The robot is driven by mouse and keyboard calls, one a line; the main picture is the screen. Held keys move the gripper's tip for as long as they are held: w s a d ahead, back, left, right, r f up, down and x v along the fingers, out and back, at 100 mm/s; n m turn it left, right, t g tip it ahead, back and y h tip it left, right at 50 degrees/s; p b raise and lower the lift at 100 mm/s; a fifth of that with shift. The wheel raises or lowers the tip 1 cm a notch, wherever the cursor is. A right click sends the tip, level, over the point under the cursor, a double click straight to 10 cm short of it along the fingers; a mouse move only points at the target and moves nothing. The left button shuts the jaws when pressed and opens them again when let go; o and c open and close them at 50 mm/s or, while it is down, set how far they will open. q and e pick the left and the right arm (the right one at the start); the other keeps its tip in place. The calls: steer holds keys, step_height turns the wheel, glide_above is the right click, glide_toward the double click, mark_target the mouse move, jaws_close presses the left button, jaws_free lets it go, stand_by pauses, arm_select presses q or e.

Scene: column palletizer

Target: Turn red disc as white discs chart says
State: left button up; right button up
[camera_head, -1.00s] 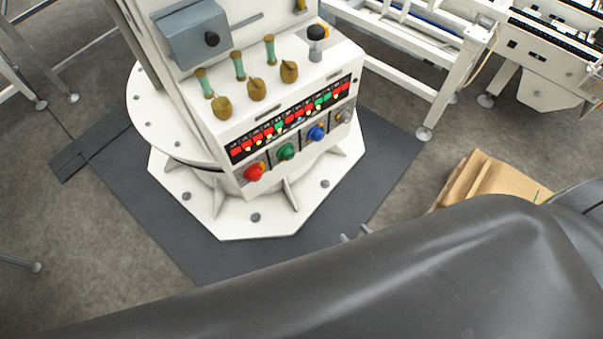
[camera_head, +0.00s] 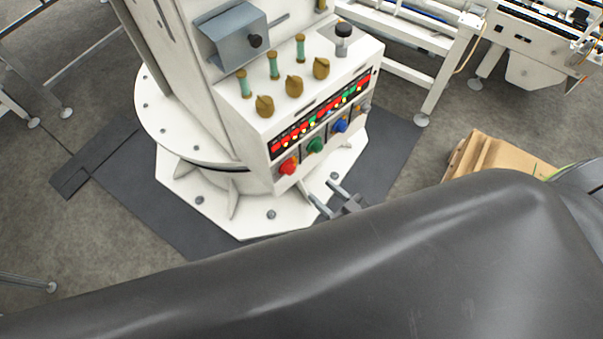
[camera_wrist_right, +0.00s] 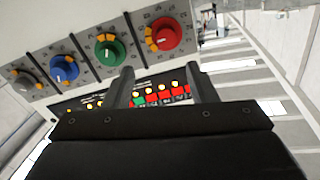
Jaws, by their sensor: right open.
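The red disc (camera_head: 288,165) is a round knob at the left end of a row on the white machine's front. It also shows in the right wrist view (camera_wrist_right: 167,35), with orange marks on its side and small numbers around it. The chart (camera_head: 318,115) is a black strip of red and green cells with small pale discs above the knobs; in the right wrist view my fingers partly hide it (camera_wrist_right: 160,97). My right gripper (camera_head: 321,190) is open and empty, below and right of the red disc, apart from it. Its fingers (camera_wrist_right: 159,71) point toward the knob row. My left gripper is out of view.
Green (camera_head: 315,145), blue (camera_head: 340,125) and grey (camera_head: 364,108) knobs sit close beside the red one. Brass-coloured knobs (camera_head: 294,86) and a black-topped button (camera_head: 343,31) stand on the panel's top. A cardboard stack (camera_head: 490,155) lies at right. My dark arm covers the foreground.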

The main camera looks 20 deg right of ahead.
mark_target(293, 170)
steer(key=x, duration=0.4)
steer(key=a+x, duration=0.1)
steer(key=x, duration=0.2)
steer(key=shift+w+a+r+p, duration=0.15)
steer(key=shift+r+p, duration=0.05)
steer(key=shift+p, duration=0.1)
steer(key=shift+x, duration=0.9)
steer(key=shift+w+a, duration=0.2)
steer(key=shift+w, duration=0.15)
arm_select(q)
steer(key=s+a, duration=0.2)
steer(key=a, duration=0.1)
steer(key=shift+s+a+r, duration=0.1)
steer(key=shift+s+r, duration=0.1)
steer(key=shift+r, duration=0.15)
arm_select(e)
steer(key=c, duration=1)
